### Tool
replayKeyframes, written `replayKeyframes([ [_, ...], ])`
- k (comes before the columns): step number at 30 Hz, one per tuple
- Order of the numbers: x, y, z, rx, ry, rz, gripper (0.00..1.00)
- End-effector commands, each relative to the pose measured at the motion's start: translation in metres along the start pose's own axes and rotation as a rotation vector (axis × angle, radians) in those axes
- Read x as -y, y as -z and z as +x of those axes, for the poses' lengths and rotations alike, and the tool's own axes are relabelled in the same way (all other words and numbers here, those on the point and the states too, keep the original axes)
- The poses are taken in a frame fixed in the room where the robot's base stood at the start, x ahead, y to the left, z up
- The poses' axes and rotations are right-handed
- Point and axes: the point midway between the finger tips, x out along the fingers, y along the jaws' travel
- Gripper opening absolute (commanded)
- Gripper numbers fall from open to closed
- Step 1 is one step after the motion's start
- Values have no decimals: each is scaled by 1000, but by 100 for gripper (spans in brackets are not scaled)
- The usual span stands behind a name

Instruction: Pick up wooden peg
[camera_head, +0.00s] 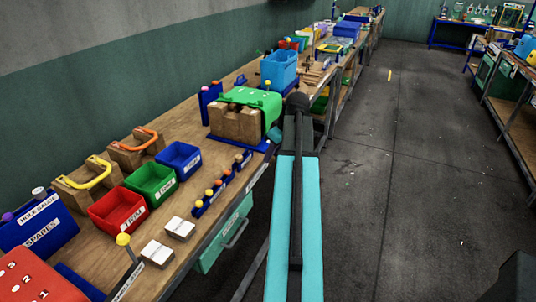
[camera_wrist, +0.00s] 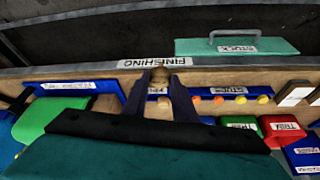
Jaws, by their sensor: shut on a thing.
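The wooden peg (camera_wrist: 160,74) is a small tan piece in the wrist view, end towards the camera. My gripper (camera_wrist: 160,84) is shut on it, with one dark blue finger on each side. The lower part of the peg is hidden between the fingers. A small blue rack with a white label (camera_wrist: 153,98) lies just behind the fingers, partly covered by them. I cannot tell whether the peg is still in the rack or clear of it. In the head view a small blue rack (camera_head: 242,161) stands near the bench front edge; the peg cannot be made out there.
A blue rack with orange and yellow knobs (camera_head: 213,192) stands nearby. Blue (camera_head: 179,161), green (camera_head: 150,183) and red (camera_head: 118,212) bins line the wooden bench. The bench edge is close; the floor on the right is open.

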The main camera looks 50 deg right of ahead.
Motion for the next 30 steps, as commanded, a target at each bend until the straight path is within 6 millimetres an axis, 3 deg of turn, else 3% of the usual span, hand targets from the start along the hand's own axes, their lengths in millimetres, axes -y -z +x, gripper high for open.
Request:
replayKeyframes([
  [20,2,2,0,0,0,-1,9],
  [26,18,18,5,0,1,-4,9],
  [30,42,41,10,0,1,-6,9],
])
